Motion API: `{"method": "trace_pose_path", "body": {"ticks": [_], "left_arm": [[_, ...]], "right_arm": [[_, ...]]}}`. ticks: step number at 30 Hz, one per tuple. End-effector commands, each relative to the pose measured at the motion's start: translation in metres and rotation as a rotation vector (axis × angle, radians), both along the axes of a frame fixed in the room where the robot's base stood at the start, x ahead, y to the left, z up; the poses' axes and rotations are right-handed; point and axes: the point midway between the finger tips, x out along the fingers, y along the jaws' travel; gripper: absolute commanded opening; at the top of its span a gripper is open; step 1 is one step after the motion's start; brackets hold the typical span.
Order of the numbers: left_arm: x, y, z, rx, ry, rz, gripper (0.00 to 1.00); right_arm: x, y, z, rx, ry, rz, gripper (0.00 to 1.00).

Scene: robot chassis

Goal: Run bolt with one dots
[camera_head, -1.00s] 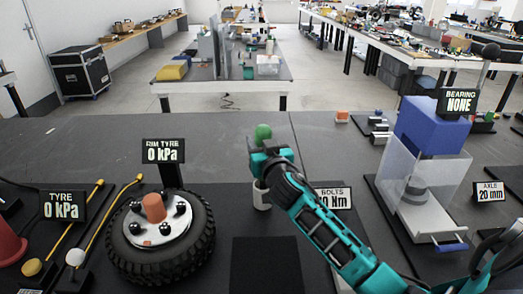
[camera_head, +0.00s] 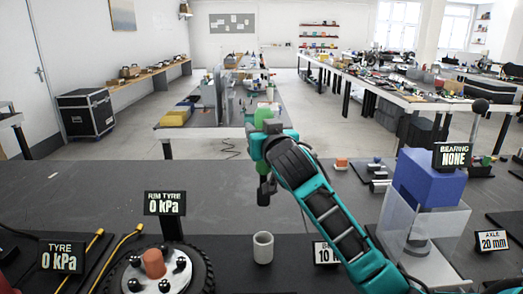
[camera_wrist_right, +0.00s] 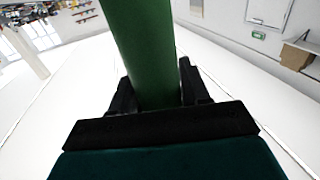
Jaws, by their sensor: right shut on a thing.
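My right gripper (camera_head: 264,150) is shut on a green tool (camera_head: 264,113) and holds it upright. The tool's green top shows above the fingers and a dark lower end hangs below them. The wrist view shows its green shaft (camera_wrist_right: 147,50) between the fingers. The pale cup-like holder (camera_head: 263,248) stands empty-looking below the tool, apart from it. The wheel (camera_head: 208,274) lies flat at lower left. Several dark bolts (camera_head: 181,264) ring its orange centre piece (camera_head: 153,263). Dots on the bolts are too small to tell.
A bolts sign (camera_head: 325,253) is partly hidden behind my right arm. A clear-sided press with a blue block (camera_head: 428,180) stands right of the arm. Tyre (camera_head: 61,257) and rim tyre (camera_head: 164,203) signs stand at left. The bench behind the wheel is mostly bare.

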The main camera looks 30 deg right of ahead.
Motion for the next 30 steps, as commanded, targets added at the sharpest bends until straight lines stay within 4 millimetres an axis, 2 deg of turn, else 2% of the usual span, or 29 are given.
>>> {"method": "trace_pose_path", "body": {"ticks": [1, 9, 30], "left_arm": [[0.0, 0.0, 0.0, 0.0, 0.0, 0.0, 0.0], [0.0, 0.0, 0.002, 0.0, 0.0, 0.0, 0.0], [0.0, 0.0, 0.002, 0.0, 0.0, 0.0, 0.0]], "right_arm": [[0.0, 0.0, 0.009, -0.003, -0.01, 0.0, 0.09], [0.0, 0.0, 0.037, -0.001, -0.008, 0.0, 0.09], [-0.001, 0.0, 0.1, 0.0, -0.008, 0.0, 0.09]]}}
